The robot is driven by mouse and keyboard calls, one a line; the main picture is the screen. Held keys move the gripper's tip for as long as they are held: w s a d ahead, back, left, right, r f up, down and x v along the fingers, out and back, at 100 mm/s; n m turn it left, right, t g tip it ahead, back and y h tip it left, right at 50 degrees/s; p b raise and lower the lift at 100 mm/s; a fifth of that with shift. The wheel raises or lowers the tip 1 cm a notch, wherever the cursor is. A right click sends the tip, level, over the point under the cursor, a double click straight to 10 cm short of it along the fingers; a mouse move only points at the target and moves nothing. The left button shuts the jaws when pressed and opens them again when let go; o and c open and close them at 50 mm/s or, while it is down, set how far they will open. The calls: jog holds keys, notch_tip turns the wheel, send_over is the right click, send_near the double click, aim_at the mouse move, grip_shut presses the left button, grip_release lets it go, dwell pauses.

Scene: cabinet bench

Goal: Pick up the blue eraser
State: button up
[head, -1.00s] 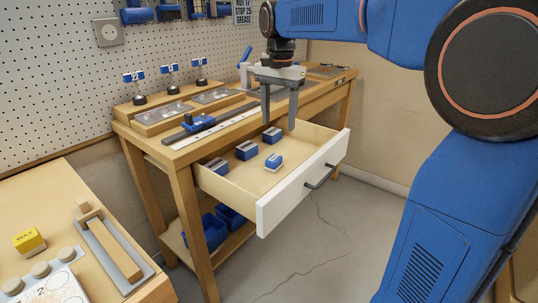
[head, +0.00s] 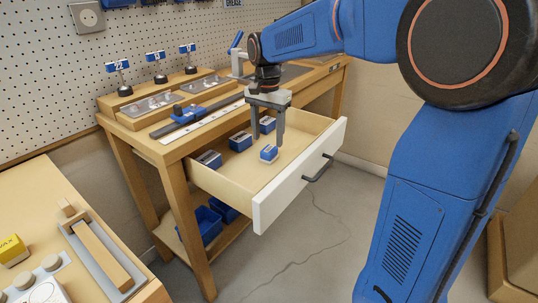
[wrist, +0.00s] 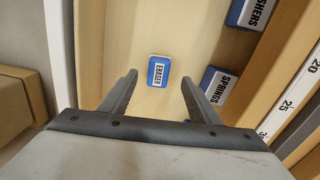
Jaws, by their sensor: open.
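The blue eraser (head: 269,153) lies on the floor of the open drawer (head: 290,195), near its white front. In the wrist view the eraser (wrist: 159,71) shows a white label reading ERASER and lies ahead of and between the fingertips. My gripper (head: 267,143) is open and empty, pointing down into the drawer above the eraser. In the wrist view its two fingers (wrist: 159,78) are spread wider than the eraser, and neither touches it.
Several blue labelled boxes share the drawer: one (head: 208,160) at left, one (head: 240,141) in the middle and one (head: 267,125) behind. In the wrist view, the SPRINGS box (wrist: 216,86) is close to the right finger. The bench top (head: 180,145) is above the drawer.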

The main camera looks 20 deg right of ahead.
aim_at(268, 149)
jog(key=shift+s+f, duration=0.15)
jog(key=shift+f, duration=2.95)
jog(key=shift+c, duration=0.3)
jog(key=c, duration=1.1)
